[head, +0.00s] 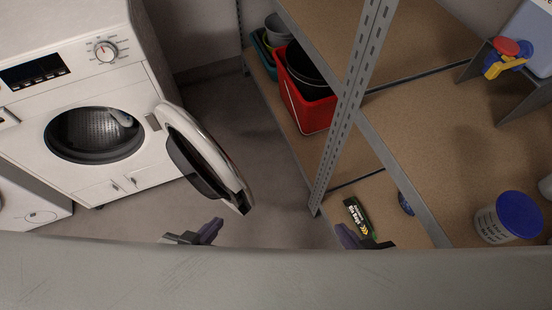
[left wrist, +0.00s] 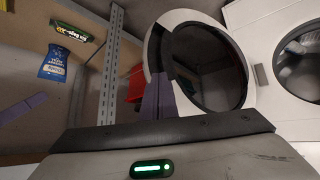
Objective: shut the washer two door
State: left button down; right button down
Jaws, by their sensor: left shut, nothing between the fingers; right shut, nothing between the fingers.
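A white front-loading washer (head: 75,185) stands at the left in the head view. Its round door (head: 205,150) hangs wide open, hinged on the right side of the opening, so the steel drum (head: 90,133) shows. The door (left wrist: 165,35) and the drum opening also show in the left wrist view. My left gripper (head: 212,230) is shut and empty, low and just below the door's free edge in the head view. I cannot tell whether it touches the door. My right gripper (head: 345,235) is shut and empty, further right by the shelf post.
A metal shelf rack (head: 345,110) with brown boards fills the right. It holds a red bucket (head: 305,95), a green-and-black package (head: 358,217) and a tub with a blue lid (head: 510,218). A grey surface (head: 280,275) crosses the bottom. Floor between washer and rack is clear.

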aim_at(197, 154)
jog(key=z, duration=0.1)
jog(key=k, duration=0.7)
jog(key=u, duration=0.8)
jog(key=i, duration=0.5)
jog(key=u, duration=0.05)
